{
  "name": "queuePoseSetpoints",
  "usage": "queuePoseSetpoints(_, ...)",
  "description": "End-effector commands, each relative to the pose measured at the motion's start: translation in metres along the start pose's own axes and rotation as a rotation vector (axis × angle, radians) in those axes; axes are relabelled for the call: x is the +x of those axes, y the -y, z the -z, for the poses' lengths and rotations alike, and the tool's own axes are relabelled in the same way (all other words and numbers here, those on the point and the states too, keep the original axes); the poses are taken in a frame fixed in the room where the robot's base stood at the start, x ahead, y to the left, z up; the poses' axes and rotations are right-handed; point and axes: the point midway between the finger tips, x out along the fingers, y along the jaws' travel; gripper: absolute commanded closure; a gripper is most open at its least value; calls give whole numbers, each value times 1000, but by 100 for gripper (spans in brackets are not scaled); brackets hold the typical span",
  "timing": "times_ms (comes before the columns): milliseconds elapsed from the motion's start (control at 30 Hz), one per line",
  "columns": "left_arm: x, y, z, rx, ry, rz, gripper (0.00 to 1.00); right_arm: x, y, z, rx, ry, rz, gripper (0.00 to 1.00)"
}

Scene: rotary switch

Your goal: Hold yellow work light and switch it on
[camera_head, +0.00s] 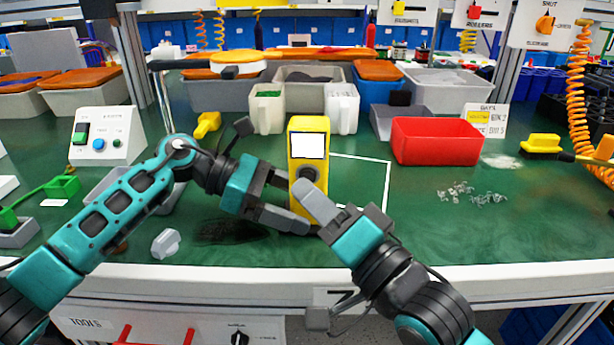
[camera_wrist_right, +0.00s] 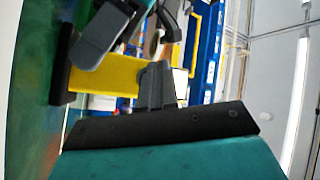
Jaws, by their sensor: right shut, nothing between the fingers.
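The yellow work light (camera_head: 309,141) stands upright on the green table in the head view, with a bright white panel on its upper front. Its dark round knob (camera_head: 307,173) is below the panel. My left gripper (camera_head: 290,204) comes from the left, one finger crossing the light's lower front and the other at its side; it appears closed on the body. My right gripper (camera_head: 307,191) is shut and empty, its tips at or just below the knob, covering part of the lower front. Contact is unclear. The right wrist view shows the yellow body (camera_wrist_right: 103,80) beyond my right fingers (camera_wrist_right: 156,85).
A red bin (camera_head: 437,141) stands to the right, and grey and white bins stand behind. A white control box (camera_head: 107,136) is at the left. Small clear pieces (camera_head: 472,194) lie on the right. A white outline on the table surrounds free room beside the light.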

Motion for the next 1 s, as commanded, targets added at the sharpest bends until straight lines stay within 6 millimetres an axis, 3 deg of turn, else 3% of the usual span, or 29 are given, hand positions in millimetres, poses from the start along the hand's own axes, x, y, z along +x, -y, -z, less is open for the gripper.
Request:
queuePoseSetpoints(500,0,0,1,-1,-1,1,47,-35,25,-26,3,1,-2,100)
queuePoseSetpoints(967,0,0,1,-1,-1,2,47,-39,28,-29,1,0,0,100)
queuePoseSetpoints(1000,0,0,1,-1,-1,2,12,-39,28,-29,1,0,0,100)
